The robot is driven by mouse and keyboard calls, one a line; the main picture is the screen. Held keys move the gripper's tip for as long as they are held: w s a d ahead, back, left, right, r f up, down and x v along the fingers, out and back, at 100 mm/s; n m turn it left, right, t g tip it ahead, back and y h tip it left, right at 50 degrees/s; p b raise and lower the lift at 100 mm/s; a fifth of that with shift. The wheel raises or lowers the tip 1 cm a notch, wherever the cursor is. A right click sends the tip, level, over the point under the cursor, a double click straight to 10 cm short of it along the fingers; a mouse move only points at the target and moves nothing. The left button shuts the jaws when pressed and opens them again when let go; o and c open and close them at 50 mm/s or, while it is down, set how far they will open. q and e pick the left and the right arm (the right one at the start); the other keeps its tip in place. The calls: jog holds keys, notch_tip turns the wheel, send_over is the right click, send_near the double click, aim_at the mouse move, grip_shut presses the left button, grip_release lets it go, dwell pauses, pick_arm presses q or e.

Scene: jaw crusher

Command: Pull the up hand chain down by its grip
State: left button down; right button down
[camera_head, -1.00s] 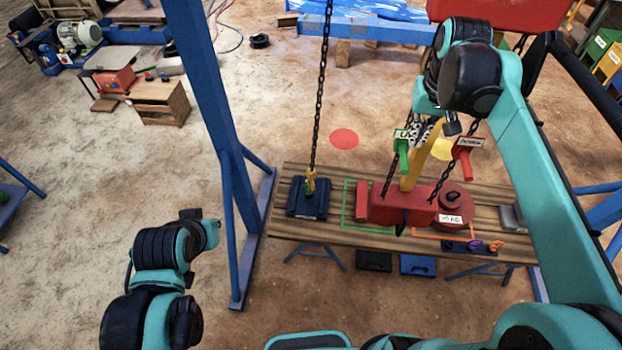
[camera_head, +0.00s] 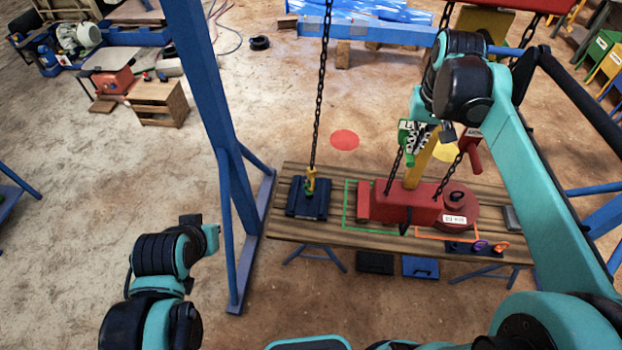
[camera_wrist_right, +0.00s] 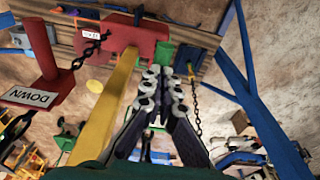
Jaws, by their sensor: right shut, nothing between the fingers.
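The green grip of the up hand chain (camera_head: 404,131), with a partly covered white label, hangs over the red machine (camera_head: 400,207) in the head view. My right gripper (camera_head: 428,137) is just right of this grip. Its fingers (camera_wrist_right: 163,80) are shut and empty in the right wrist view. Whether they touch the grip I cannot tell. The red grip of the other chain (camera_head: 473,156) hangs to the right; its DOWN label shows in the right wrist view (camera_wrist_right: 30,96). My left arm shows at lower left, its fingers out of view.
A yellow post (camera_head: 422,162) stands close beside my right gripper. A wooden bench (camera_head: 320,230) lies below. Another chain (camera_head: 320,85) with a yellow hook hangs at left, near a blue frame post (camera_head: 205,100). A red block (camera_head: 500,27) hangs at the top.

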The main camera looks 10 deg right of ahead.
jog(key=shift+f, duration=0.1)
jog(key=shift+f+b, duration=0.4)
jog(key=shift+f, duration=0.1)
jog(key=shift+s+r, duration=0.1)
jog(key=shift+s, duration=0.1)
jog(key=s, duration=0.2)
jog(key=s+a+p, duration=0.1)
jog(key=s, duration=0.1)
jog(key=shift+s+a+r, duration=0.1)
jog(key=shift+s+r, duration=0.1)
jog(key=shift+s, duration=0.05)
jog(key=shift+w, duration=0.1)
jog(key=shift+p, duration=0.3)
